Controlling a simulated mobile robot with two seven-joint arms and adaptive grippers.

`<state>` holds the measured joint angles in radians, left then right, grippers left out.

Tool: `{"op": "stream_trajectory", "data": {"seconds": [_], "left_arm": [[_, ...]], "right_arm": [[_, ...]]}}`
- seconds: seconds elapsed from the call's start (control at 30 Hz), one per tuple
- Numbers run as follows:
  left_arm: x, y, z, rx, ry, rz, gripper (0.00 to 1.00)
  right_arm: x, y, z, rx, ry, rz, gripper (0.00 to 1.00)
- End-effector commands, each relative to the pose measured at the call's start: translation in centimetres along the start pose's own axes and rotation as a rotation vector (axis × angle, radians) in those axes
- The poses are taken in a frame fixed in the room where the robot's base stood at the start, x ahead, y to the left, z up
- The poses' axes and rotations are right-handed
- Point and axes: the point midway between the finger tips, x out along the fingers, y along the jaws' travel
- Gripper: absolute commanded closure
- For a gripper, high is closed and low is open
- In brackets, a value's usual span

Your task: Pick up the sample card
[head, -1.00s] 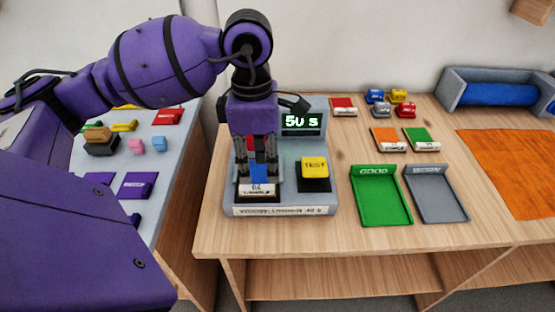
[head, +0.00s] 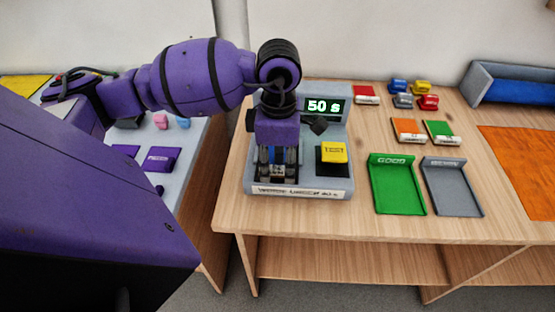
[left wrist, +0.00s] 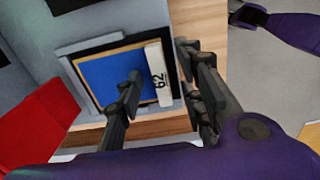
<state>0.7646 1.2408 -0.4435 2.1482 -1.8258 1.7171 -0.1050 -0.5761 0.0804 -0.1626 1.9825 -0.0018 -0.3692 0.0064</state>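The sample card (left wrist: 108,78) is blue with a white edge strip marked 62. It lies in a dark-framed recess of the grey tester (head: 340,187), which has a yellow button (head: 334,152) and a display (head: 326,107) reading 50 s. My left gripper (head: 277,172) points down over the recess, hiding much of the card in the head view. In the left wrist view its fingers (left wrist: 165,100) are apart, one over the blue face and one beyond the white strip. I cannot tell whether either touches the card.
A green GOOD tray (head: 398,207) and a grey tray (head: 455,208) stand right of the tester. Red, orange (head: 408,128) and green cards and several small coloured blocks lie behind them. An orange mat (head: 525,165) is at far right. Bare wood lies along the table's front.

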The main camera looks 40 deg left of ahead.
Motion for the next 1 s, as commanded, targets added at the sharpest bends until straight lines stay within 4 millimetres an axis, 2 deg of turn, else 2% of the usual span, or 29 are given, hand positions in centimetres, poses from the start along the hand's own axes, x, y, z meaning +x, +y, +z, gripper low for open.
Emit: {"op": "stream_trajectory", "data": {"seconds": [0.03,0.27,0.57,0.73,0.93,1.0], "left_arm": [[0.0,0.0,0.0,0.000,0.000,0.000,0.70],[0.0,0.0,0.0,0.000,0.000,0.000,1.00],[-0.1,0.0,0.0,0.000,0.000,0.000,1.00],[-0.8,0.1,0.0,0.000,-0.001,0.001,1.00],[-3.5,0.0,0.1,0.001,-0.002,0.004,1.00],[-4.7,-1.2,0.6,0.005,-0.003,0.003,1.00]], "right_arm": [[0.0,0.0,0.1,0.000,-0.002,0.000,0.60],[-0.1,0.1,0.4,0.000,-0.007,0.001,0.60],[-0.1,0.1,0.4,0.000,-0.008,0.001,0.60],[-0.1,0.1,0.5,0.000,-0.008,0.001,0.60],[-0.1,0.1,0.6,0.000,-0.009,0.001,0.60],[-0.1,0.1,0.7,0.000,-0.010,0.001,0.60]]}}
